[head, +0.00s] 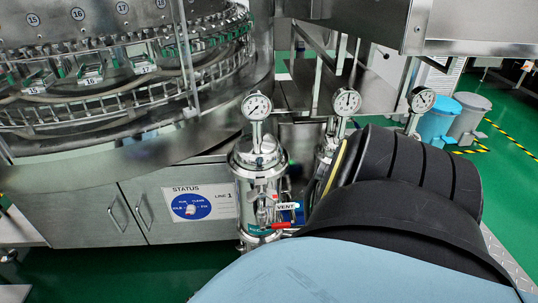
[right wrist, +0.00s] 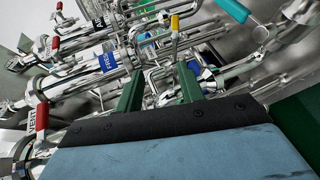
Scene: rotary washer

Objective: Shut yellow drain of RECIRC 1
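A small yellow handle (right wrist: 175,23) stands upright on thin piping in the right wrist view, beyond the fingertips. I cannot tell from the frames which line it belongs to, since no RECIRC label is readable. My right gripper (right wrist: 160,78) shows two green fingers spread apart with nothing held between them. The yellow handle is ahead of the gap, and no contact shows. In the head view my right arm hides the right gripper and the yellow handle. My left gripper is in neither view.
The head view shows a steel filter housing (head: 258,180) with a gauge (head: 257,106), a VENT label (head: 287,206) and a red handle (head: 281,226). Cabinets (head: 85,215) stand left.

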